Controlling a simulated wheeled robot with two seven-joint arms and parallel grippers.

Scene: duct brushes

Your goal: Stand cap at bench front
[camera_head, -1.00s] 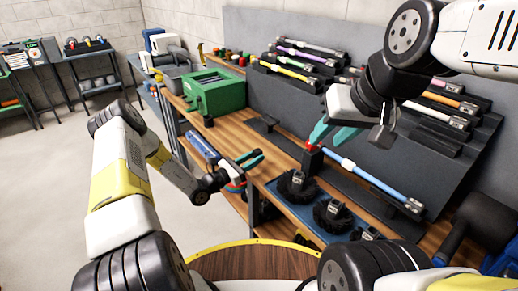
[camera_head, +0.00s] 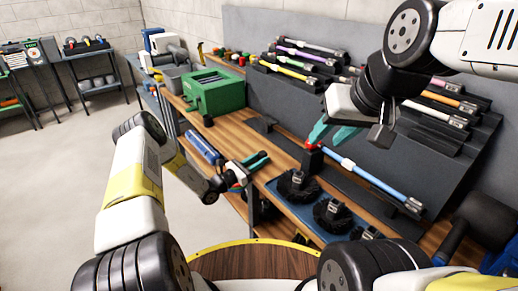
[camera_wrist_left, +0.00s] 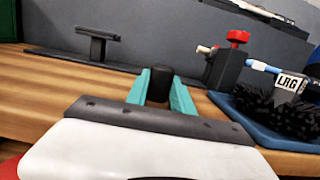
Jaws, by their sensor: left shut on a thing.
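My left gripper (camera_head: 262,160) is at the front edge of the wooden bench (camera_head: 233,130). In the left wrist view, its teal fingers (camera_wrist_left: 163,88) are shut on a small black cap (camera_wrist_left: 161,78). The cap looks upright, with its top above the fingertips. The gripper hides its lower part, so I cannot tell whether it touches the bench. My right gripper (camera_head: 333,134) has its teal fingers apart. It hangs near a red-knobbed black block (camera_head: 312,156) at the end of a blue rod (camera_head: 365,175).
A blue tray (camera_head: 268,186) with black round brushes (camera_head: 297,186) lies to the right of my left gripper. A green box (camera_head: 214,94) stands further back. A small black stand (camera_wrist_left: 98,42) is behind the cap. Bare wood lies to the left (camera_wrist_left: 40,95).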

